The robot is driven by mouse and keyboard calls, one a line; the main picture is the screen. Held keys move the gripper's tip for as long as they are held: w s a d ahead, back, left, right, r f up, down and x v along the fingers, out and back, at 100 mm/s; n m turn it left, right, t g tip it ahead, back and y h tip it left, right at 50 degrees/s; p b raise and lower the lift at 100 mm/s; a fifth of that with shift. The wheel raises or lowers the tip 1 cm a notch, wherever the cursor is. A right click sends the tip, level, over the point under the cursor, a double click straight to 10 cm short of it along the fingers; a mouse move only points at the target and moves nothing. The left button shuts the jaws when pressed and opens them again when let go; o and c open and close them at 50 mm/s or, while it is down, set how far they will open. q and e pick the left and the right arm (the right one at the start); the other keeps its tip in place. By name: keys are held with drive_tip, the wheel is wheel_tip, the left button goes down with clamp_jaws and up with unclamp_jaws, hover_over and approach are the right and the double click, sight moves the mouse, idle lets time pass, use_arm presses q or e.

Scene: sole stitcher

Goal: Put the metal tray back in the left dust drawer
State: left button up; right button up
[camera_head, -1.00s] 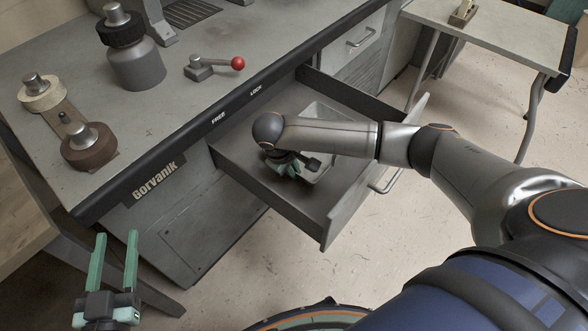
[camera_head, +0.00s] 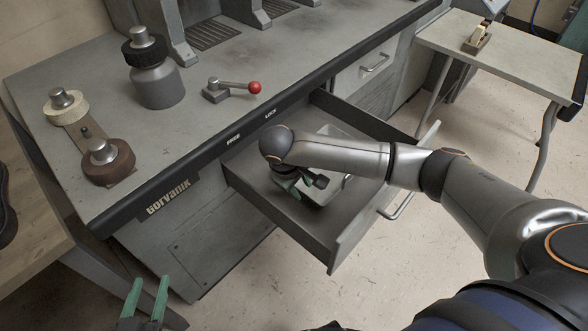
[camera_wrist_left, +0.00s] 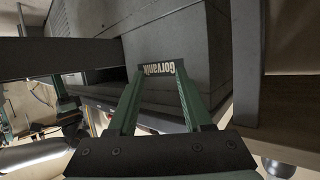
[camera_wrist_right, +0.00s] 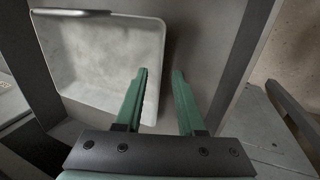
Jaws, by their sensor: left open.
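The metal tray (camera_wrist_right: 95,60) is a light grey, shallow, empty rectangular pan with rounded corners. It lies inside the pulled-out left dust drawer (camera_head: 318,236); in the head view (camera_head: 326,194) my right arm hides part of it. My right gripper (camera_wrist_right: 160,72) is open and empty, pointing down into the drawer. In the right wrist view its fingers lie at the tray's right edge, with the rim showing between them; contact cannot be told. My left gripper (camera_head: 150,284) is open and empty, low in front of the bench at the left.
The grey bench (camera_head: 215,125) carries a lever with a red knob (camera_head: 254,87), a bottle (camera_head: 157,82) and two spools. A closed drawer (camera_head: 362,70) is further right. A side table (camera_head: 500,60) stands at the right. The floor before the open drawer is clear.

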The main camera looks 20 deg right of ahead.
use_arm(q)
drive_tip(key=s+f+n+g+p, duration=0.1)
drive_tip(key=s+f+g+p, duration=0.1)
drive_tip(key=s+f+g, duration=0.2)
drive_tip(key=shift+s+d+f+y, duration=0.3)
drive_tip(key=shift+s+f, duration=0.55)
drive_tip(key=shift+f, duration=0.75)
use_arm(e)
drive_tip(key=v, duration=0.8)
drive_tip(key=shift+r, duration=0.35)
use_arm(q)
drive_tip(key=shift+s, duration=0.1)
use_arm(e)
drive_tip(key=shift+s+f, duration=0.1)
